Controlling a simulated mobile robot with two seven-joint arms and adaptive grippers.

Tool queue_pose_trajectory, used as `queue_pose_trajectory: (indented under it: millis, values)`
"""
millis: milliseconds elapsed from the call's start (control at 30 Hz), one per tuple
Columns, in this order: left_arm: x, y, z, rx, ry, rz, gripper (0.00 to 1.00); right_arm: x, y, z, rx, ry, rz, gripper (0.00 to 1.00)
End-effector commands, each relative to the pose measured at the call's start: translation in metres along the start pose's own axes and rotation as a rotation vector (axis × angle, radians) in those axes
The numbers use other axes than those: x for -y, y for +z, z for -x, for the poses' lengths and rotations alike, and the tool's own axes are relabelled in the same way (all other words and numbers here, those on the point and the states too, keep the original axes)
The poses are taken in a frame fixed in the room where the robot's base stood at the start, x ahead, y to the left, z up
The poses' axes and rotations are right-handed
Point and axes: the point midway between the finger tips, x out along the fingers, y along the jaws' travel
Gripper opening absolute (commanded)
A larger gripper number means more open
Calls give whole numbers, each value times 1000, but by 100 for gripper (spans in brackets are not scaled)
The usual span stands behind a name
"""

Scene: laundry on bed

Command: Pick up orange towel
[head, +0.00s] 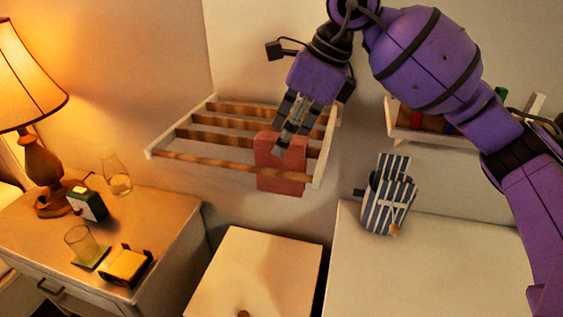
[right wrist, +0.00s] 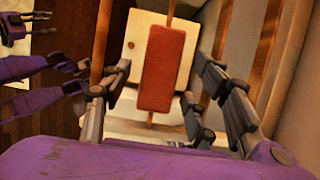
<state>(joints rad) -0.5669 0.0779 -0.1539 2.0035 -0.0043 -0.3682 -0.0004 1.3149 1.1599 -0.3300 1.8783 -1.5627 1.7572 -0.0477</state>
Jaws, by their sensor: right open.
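The orange towel (head: 282,172), reddish orange in this light, hangs folded over a bar of the wall drying rack (head: 215,165). My right gripper (head: 290,142) points down at the towel's upper part and covers some of it in the head view. In the right wrist view the towel (right wrist: 162,68) shows between the spread fingers of the right gripper (right wrist: 150,98), with space on both sides. I see no grip on it. What looks like my left gripper (right wrist: 28,24) is at the upper left of the right wrist view, small; its opening is unclear.
Below the rack stands a white cabinet (head: 262,265). A nightstand (head: 165,225) at left holds a lamp (head: 40,165), a clock, glassware and a small yellow-topped item. A wall shelf (head: 430,135) is behind my arm.

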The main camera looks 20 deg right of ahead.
Motion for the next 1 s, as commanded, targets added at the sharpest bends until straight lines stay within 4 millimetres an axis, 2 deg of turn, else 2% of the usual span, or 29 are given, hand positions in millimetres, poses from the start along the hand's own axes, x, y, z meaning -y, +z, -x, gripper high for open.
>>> queue_pose_trajectory:
  millis: [67,200,600,867,900,1000]
  values:
    - [0,6,0,11,0,1,40,0,-1,-8,-2,2,-1,55]
    - [0,7,2,13,-1,2,40,0,-1,-22,-2,2,-1,55]
    - [0,-8,5,-11,0,6,40,-1,1,-73,1,1,1,55]
    - [-1,-10,4,-13,1,5,40,0,0,-78,0,-1,0,55]
    - [-1,-9,4,-13,1,5,40,0,0,-78,0,-1,0,53]
    - [-1,-8,4,-11,1,5,40,0,0,-78,0,-1,0,40]
